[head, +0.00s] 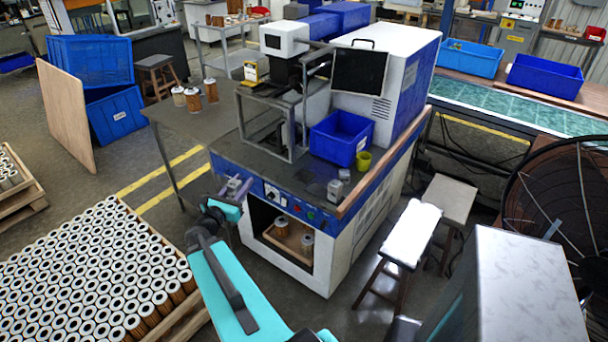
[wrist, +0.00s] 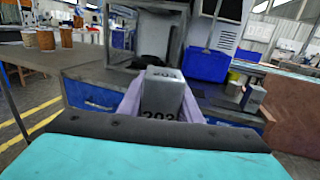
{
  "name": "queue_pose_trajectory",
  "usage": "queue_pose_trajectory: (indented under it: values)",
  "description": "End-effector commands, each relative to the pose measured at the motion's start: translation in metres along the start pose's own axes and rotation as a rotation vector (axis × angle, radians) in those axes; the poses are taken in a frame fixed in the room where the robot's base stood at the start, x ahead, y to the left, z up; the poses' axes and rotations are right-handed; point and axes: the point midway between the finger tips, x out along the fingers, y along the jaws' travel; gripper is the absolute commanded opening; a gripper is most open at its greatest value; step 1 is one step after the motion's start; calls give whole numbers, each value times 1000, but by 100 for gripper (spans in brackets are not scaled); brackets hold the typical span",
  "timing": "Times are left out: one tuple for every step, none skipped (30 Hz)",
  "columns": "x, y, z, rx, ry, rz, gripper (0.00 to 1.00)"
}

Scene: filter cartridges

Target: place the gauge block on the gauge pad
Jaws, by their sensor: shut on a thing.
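My gripper (head: 235,190) is at the front left edge of the blue and white machine bench. Its two lavender fingers are shut on a grey gauge block (wrist: 162,98), one finger on each side. The block shows dark digits on its top and near face in the wrist view. In the head view the block (head: 234,185) is small between the fingers. It appears to be above the bench front; its exact height is hard to tell. I cannot make out the gauge pad for certain on the dark bench top (head: 262,165).
A small grey block-like object (head: 335,190) stands on the bench to the right, near a yellow-green cup (head: 364,160) and a blue bin (head: 341,137). A metal frame (head: 275,115) stands behind. Several cartridges (head: 210,90) stand on the side table at left.

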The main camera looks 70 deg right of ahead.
Motion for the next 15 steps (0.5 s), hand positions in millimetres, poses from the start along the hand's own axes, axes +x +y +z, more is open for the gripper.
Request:
queue_pose_trajectory:
  values:
    - [11,-14,3,-2,0,-21,0]
    - [16,-20,3,-3,1,-30,0]
    - [24,-29,3,-3,2,-42,0]
    - [29,-36,3,-3,2,-50,0]
    - [34,-43,4,-3,3,-60,0]
    - [40,-52,4,-4,4,-72,0]
    - [46,-60,4,-4,4,-82,0]
    - [50,-67,4,-4,5,-92,0]
    - [56,-77,4,-5,7,-105,0]
    - [61,-84,4,-6,8,-114,0]
    - [66,-91,4,-6,9,-123,0]
    - [71,-101,3,-6,11,-135,0]
    - [76,-109,3,-7,12,-145,0]
    - [80,-117,3,-7,12,-154,0]
    - [85,-127,3,-7,14,-167,0]
